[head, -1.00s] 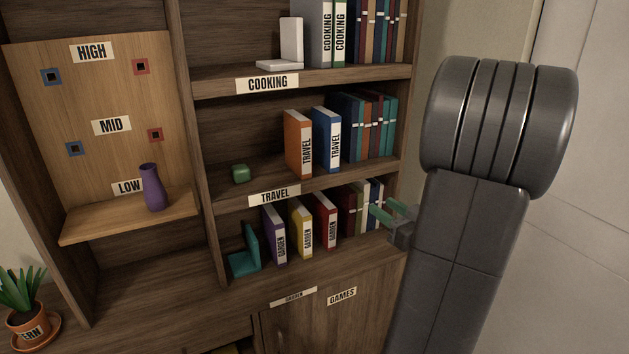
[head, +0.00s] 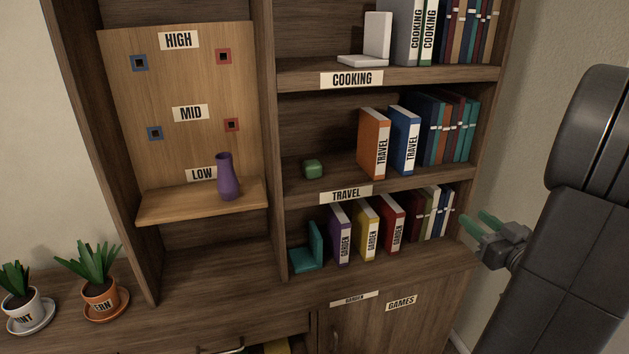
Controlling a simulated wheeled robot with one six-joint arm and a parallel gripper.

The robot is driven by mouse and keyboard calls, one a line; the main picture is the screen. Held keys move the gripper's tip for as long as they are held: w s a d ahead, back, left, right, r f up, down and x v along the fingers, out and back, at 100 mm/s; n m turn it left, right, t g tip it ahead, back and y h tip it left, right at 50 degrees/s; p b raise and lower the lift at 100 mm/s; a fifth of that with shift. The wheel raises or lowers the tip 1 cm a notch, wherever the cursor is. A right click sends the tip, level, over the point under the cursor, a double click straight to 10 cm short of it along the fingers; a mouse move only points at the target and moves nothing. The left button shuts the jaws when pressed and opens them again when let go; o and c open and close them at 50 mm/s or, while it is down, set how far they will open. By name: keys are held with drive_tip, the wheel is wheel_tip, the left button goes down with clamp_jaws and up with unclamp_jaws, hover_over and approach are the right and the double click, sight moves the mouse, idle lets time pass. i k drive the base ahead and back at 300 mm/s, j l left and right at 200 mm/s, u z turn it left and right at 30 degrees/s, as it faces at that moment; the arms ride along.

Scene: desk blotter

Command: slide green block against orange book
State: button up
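My gripper (head: 483,226) is at the right, in front of the right end of the garden shelf and lower than the block. Its two greenish fingers are apart and nothing shows between them.
Several thin books (head: 447,129) fill the right of the travel shelf. The garden shelf below holds a teal bookend (head: 314,246) and books. A purple vase (head: 228,177) stands on the low ledge to the left. Potted plants (head: 100,293) stand at the lower left.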

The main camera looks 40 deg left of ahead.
sight(312, 169)
drive_tip(key=k+j, duration=0.1)
drive_tip(key=j, duration=1.6)
drive_tip(key=k, duration=0.05)
